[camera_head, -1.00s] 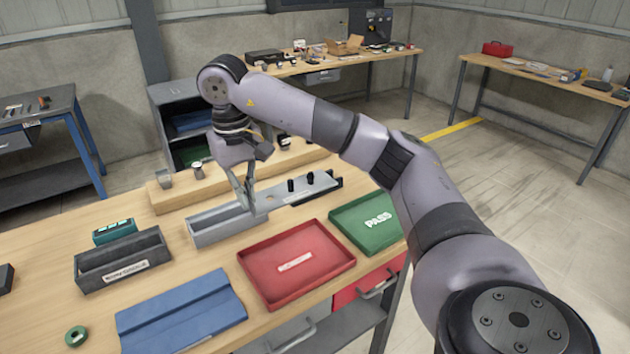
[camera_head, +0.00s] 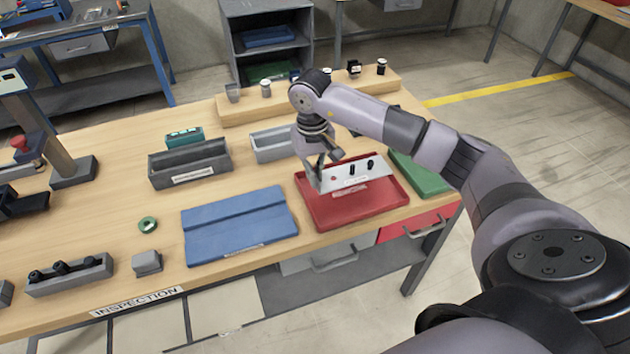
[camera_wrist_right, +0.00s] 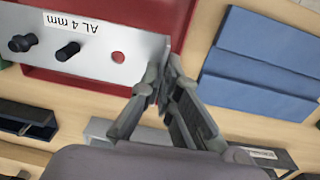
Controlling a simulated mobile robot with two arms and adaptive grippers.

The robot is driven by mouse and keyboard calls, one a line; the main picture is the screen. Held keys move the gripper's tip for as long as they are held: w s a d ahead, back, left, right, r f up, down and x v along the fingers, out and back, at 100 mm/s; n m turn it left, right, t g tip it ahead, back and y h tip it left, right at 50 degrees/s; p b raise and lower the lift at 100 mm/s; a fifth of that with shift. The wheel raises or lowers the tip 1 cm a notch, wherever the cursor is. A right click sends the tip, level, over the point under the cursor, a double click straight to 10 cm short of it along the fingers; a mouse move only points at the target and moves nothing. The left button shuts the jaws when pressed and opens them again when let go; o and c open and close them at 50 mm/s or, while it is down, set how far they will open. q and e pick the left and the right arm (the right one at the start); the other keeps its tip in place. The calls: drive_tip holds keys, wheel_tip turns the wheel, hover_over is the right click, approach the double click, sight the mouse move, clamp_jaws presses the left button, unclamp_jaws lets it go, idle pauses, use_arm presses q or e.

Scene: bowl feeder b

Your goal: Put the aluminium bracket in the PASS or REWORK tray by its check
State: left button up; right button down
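The aluminium bracket (camera_head: 352,175) is a flat grey plate with two black studs, a red dot and a label reading "AL 4 mm" in the right wrist view (camera_wrist_right: 110,48). My right gripper (camera_head: 319,182) is shut on its left end and holds it tilted over the red tray (camera_head: 352,219). In the right wrist view the fingertips (camera_wrist_right: 165,84) meet at the plate's edge. I cannot tell whether the plate touches the tray. The green PASS tray (camera_head: 421,177) is partly hidden behind my right arm. My left gripper is out of view.
A blue mat (camera_head: 238,228) lies left of the red tray. A dark open bin (camera_head: 188,168) and a pale grey open box (camera_head: 268,147) stand behind. A wooden rail (camera_head: 240,111) with small parts runs along the back.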

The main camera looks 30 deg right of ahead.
wheel_tip(320, 180, down, 3)
drive_tip(key=shift+f+p, duration=0.2)
drive_tip(key=shift+p, duration=0.25)
drive_tip(key=shift+f, duration=0.1)
drive_tip(key=shift+f+b, duration=0.55)
drive_tip(key=shift+b, duration=0.2)
drive_tip(key=shift+f, duration=0.1)
drive_tip(key=c, duration=1.8)
unclamp_jaws()
drive_tip(key=shift+s, duration=0.1)
